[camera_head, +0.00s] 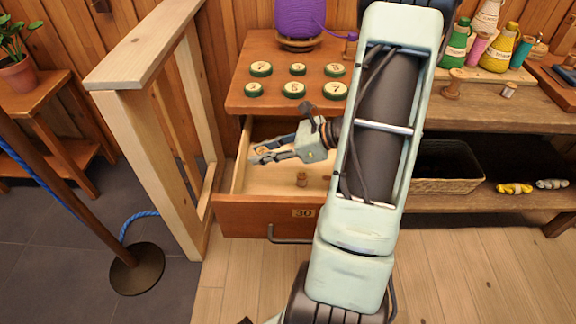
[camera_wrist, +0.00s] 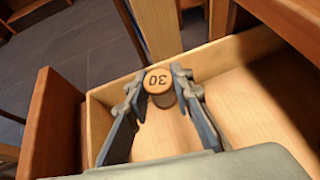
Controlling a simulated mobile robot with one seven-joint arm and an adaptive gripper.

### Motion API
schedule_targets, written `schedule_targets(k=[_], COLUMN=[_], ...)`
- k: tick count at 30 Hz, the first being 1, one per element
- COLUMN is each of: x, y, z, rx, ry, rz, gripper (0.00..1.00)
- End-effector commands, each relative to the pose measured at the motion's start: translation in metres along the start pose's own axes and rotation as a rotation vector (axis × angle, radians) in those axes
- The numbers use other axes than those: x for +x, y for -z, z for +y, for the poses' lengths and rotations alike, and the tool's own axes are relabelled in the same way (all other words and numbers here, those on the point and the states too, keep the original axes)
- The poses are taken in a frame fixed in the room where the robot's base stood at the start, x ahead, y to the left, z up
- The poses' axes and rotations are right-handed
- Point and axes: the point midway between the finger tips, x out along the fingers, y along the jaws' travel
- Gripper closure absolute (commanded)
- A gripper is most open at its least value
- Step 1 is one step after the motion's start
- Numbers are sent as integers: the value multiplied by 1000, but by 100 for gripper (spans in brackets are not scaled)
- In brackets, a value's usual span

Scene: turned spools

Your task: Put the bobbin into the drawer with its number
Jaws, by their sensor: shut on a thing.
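The bobbin (camera_wrist: 158,81) is a small light-wood spool with a dark "30" on its end face, upside down in the wrist view. My gripper (camera_head: 262,154) is shut on it, with one finger on each side. In the head view the gripper is over the left part of a pulled-out drawer (camera_head: 263,219). The drawer's front bears a plate reading "30" (camera_head: 304,213). The drawer also shows in the wrist view (camera_wrist: 246,108), with the bobbin above it, near one wall.
Several numbered round discs (camera_head: 298,69) and a purple yarn cone (camera_head: 299,18) stand on the cabinet top. A pale wooden post frame (camera_head: 152,150) is close left of the drawer. A basket (camera_head: 445,185) sits on the right shelf. My arm hides part of the cabinet.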

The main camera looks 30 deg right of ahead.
Motion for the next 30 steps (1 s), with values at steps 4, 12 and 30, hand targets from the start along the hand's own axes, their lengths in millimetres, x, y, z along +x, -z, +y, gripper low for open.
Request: schedule_targets(k=[4,12,30], x=[14,31,48], y=[24,55,88], z=[2,1,1], rx=[3,0,-1], ry=[-5,-3,-2], rz=[-1,-1,0], gripper=[92,92,92])
